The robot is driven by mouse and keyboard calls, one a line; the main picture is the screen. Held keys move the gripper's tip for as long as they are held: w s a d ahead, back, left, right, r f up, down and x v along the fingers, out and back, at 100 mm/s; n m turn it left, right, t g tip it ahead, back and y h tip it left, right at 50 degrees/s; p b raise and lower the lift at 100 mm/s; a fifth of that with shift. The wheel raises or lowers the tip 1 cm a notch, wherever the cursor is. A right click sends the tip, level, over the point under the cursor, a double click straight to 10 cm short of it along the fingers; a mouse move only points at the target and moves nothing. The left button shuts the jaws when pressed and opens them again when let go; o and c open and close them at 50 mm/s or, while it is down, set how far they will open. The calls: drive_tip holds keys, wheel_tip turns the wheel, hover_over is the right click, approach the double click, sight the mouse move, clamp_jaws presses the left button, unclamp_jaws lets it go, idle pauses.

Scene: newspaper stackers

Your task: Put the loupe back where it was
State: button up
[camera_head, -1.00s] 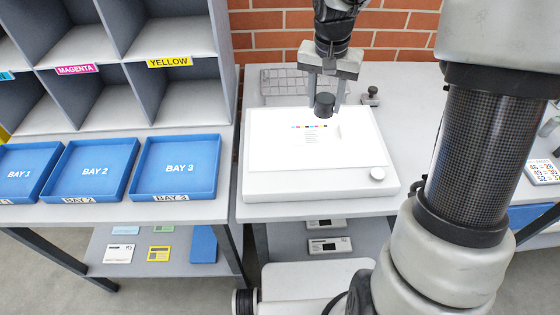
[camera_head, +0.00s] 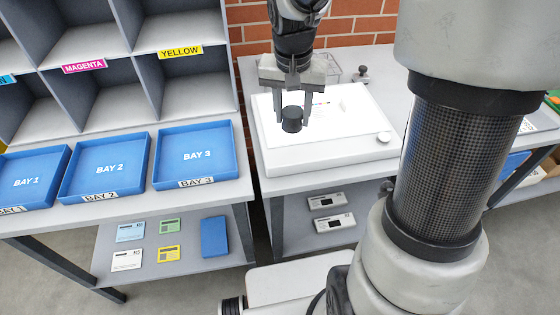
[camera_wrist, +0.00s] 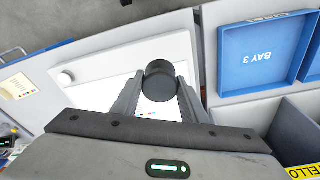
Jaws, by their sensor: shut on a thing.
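The loupe (camera_head: 292,119) is a short black cylinder held between the fingers of my gripper (camera_head: 290,112). In the head view it shows in front of the left part of the white light panel (camera_head: 330,152). In the wrist view the loupe (camera_wrist: 160,82) sits between the two fingertips (camera_wrist: 160,88), with the panel behind it. My gripper is shut on it. Whether the loupe is clear of the panel's surface is hard to tell, but it appears raised.
Blue trays BAY 1 (camera_head: 28,180), BAY 2 (camera_head: 105,168) and BAY 3 (camera_head: 195,157) stand left of the panel, below grey pigeonholes (camera_head: 178,75). A clear tray (camera_head: 345,73) and a small dark-knobbed object (camera_head: 361,74) lie behind the panel. Cards lie on the lower shelf (camera_head: 185,262).

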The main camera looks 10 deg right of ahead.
sight(291, 154)
drive_tip(key=shift+s+a+f, duration=0.1)
drive_tip(key=shift+s+f, duration=0.05)
drive_tip(key=shift+f, duration=0.1)
wheel_tip(291, 154, down, 10)
drive_tip(key=shift+r+b, duration=0.25)
drive_tip(key=shift+b, duration=0.3)
drive_tip(key=shift+f, duration=0.25)
drive_tip(key=o, duration=1.1)
drive_tip(key=shift+r, duration=0.1)
drive_tip(key=shift+o, duration=0.2)
